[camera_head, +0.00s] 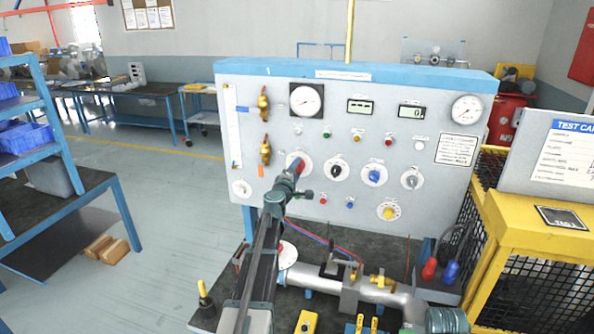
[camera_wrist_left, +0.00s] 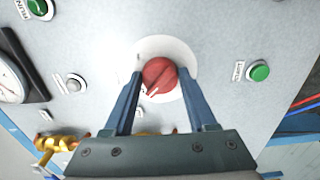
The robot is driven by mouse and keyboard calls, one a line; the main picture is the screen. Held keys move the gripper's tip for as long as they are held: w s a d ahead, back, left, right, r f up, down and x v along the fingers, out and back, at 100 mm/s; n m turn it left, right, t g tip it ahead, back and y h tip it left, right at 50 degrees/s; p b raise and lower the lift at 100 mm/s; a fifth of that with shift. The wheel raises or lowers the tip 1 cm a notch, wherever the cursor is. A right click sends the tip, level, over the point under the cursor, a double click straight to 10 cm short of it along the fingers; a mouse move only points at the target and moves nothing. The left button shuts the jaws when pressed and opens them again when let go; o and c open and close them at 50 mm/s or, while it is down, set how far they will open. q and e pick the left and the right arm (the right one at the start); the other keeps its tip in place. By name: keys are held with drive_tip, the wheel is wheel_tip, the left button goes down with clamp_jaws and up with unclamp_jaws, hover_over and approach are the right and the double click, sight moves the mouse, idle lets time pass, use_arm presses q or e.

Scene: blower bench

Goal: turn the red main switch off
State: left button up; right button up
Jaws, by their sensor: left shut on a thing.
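The red main switch (camera_wrist_left: 160,75) is a round red knob on a white disc on the grey panel. In the left wrist view a white mark on it points to the lower left of the picture. My left gripper (camera_wrist_left: 162,74) has one blue finger on each side of the knob and is shut on it. In the head view the red switch (camera_head: 299,165) shows only partly behind my left gripper (camera_head: 294,172), whose arm reaches up from the bottom. My right gripper is not in view.
A green button (camera_wrist_left: 260,72) sits right of the switch in the left wrist view. In the head view, a black knob (camera_head: 336,169) and a blue knob (camera_head: 375,176) are to its right. Brass valves (camera_head: 265,152) are to its left. A pipe (camera_head: 315,277) lies below on the bench.

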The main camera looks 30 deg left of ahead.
use_arm(q)
drive_tip(key=o, duration=1.4)
drive_tip(key=shift+c, duration=0.2)
drive_tip(key=v, duration=1.3)
drive_tip(key=shift+s, duration=0.4)
